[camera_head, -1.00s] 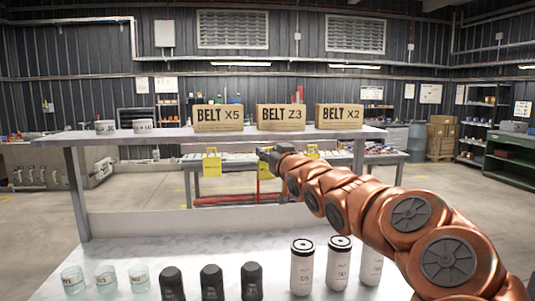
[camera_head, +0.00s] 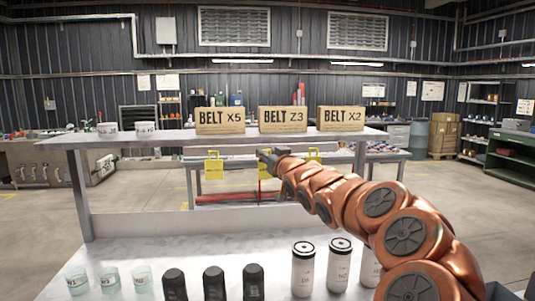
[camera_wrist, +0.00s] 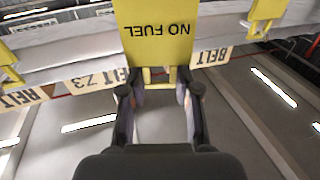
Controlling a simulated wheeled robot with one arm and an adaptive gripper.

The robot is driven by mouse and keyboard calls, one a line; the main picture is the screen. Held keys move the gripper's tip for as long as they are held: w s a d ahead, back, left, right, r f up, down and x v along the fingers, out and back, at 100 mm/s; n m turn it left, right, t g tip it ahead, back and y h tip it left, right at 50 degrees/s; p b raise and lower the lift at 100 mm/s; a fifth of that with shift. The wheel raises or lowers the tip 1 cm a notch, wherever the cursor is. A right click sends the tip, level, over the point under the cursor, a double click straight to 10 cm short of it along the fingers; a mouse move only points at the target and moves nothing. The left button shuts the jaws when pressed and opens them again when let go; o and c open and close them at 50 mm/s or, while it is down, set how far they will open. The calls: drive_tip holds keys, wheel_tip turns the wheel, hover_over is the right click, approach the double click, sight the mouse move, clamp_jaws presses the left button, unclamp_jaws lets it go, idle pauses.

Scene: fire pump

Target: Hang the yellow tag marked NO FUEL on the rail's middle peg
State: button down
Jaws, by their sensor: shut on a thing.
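The yellow tag marked NO FUEL (camera_wrist: 160,32) is upside down at the top centre of the wrist view. My gripper (camera_wrist: 160,88) is shut on its narrow yellow end, with one finger at each side. In the head view my gripper (camera_head: 264,155) is below the upper shelf, between two other yellow tags, one at left (camera_head: 213,168) and one at right (camera_head: 313,156). The held tag is mostly hidden there. The rail and its middle peg are not clear in either view, so I cannot tell whether the tag touches the peg.
Boxes marked BELT X5 (camera_head: 220,121), BELT Z3 (camera_head: 283,120) and BELT X2 (camera_head: 341,119) stand on the upper shelf (camera_head: 290,137). Glass jars (camera_head: 109,279), black containers (camera_head: 214,283) and white canisters (camera_head: 303,270) line the counter's front. The counter's middle is clear.

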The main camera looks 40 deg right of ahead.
drive_tip(key=w+d+p, duration=0.1)
drive_tip(key=w+d, duration=0.1)
drive_tip(key=shift+w+p, duration=0.3)
drive_tip(key=shift+p, duration=0.1)
drive_tip(key=shift+w+d+f+p, duration=0.3)
drive_tip(key=shift+w+d+p, duration=0.1)
drive_tip(key=shift+p, duration=0.1)
drive_tip(key=shift+f, duration=0.1)
idle(0.6)
drive_tip(key=c, duration=0.7)
unclamp_jaws()
drive_tip(key=shift+c, duration=0.2)
drive_tip(key=r+v, duration=0.1)
drive_tip(key=v, duration=1)
drive_tip(key=shift+s+a+f, duration=0.2)
drive_tip(key=shift+s+f, duration=0.2)
drive_tip(key=shift+f, duration=0.1)
